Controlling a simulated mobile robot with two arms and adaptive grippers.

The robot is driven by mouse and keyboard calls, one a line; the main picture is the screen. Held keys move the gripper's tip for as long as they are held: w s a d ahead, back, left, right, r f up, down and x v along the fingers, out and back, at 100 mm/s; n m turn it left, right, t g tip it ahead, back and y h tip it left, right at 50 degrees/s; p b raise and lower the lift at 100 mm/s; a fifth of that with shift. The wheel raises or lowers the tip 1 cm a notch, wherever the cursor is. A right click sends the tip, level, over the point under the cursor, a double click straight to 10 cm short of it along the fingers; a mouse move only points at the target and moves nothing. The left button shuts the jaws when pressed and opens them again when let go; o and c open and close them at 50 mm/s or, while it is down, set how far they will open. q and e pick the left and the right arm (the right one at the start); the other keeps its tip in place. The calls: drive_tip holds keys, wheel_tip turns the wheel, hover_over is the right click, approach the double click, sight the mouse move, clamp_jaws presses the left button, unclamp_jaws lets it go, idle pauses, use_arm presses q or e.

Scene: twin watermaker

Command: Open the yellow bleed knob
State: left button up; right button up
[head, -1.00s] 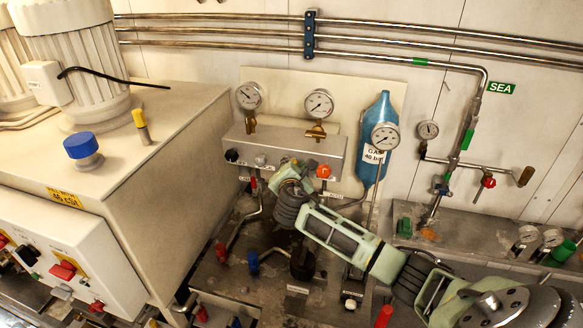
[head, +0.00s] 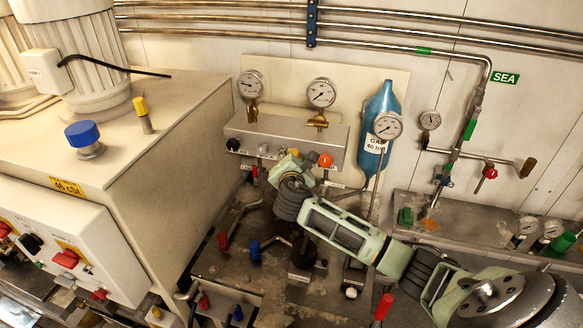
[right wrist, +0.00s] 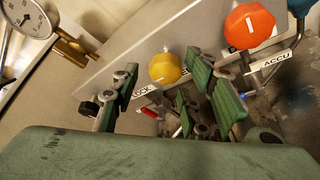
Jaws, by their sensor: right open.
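The yellow bleed knob (right wrist: 165,68) shows in the right wrist view, on the front of the grey gauge panel (right wrist: 125,55). In the head view only a small part of the knob (head: 294,152) shows behind my right gripper (head: 297,166). In the right wrist view my right gripper (right wrist: 167,85) is open, with a green finger to either side of the knob. The knob appears between or just beyond the fingertips. I see no clear contact, and the exact depth cannot be told. My left gripper is not in view.
An orange-red knob (head: 326,160) sits right of the yellow one, close to the right finger. Gauges (head: 321,93) stand above the panel, and a blue gas bottle (head: 377,130) stands to its right. A large white tank (head: 190,130) borders the left.

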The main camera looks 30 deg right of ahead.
drive_tip(key=v, duration=0.9)
drive_tip(key=shift+s, duration=0.15)
drive_tip(key=s+a+f+m+g+y, duration=0.35)
drive_tip(key=s+a+f+m, duration=0.3)
drive_tip(key=s+f, duration=0.45)
drive_tip(key=s+a+f+m+g+y, duration=0.2)
drive_tip(key=s+a+f+m+g, duration=0.25)
drive_tip(key=s, duration=0.65)
drive_tip(key=s+a+f+m+g+y, duration=0.1)
drive_tip(key=s+a+f+m+y, duration=0.2)
drive_tip(key=s+a+m, duration=0.55)
drive_tip(key=s+d+f+n+b, duration=0.1)
drive_tip(key=f+b, duration=0.2)
drive_tip(key=f, duration=0.8)
drive_tip(key=s+d+f+g+b, duration=0.1)
drive_tip(key=s+f+b, duration=0.1)
drive_tip(key=f, duration=0.9)
drive_tip(key=s+d+f+n+b, duration=0.1)
drive_tip(key=f+b, duration=0.2)
drive_tip(key=f, duration=0.8)
drive_tip(key=s+d+f+b, duration=0.1)
drive_tip(key=s+f+b, duration=0.2)
drive_tip(key=s+f, duration=0.5)
drive_tip(key=s+d+f+g+b, duration=0.1)
drive_tip(key=s+d+f+b, duration=0.1)
drive_tip(key=s+f, duration=0.7)
wheel_tip(320, 180, down, 6)
drive_tip(key=shift+d+r+b, duration=0.15)
drive_tip(key=shift+d+b, duration=0.05)
drive_tip(key=shift+b, duration=0.55)
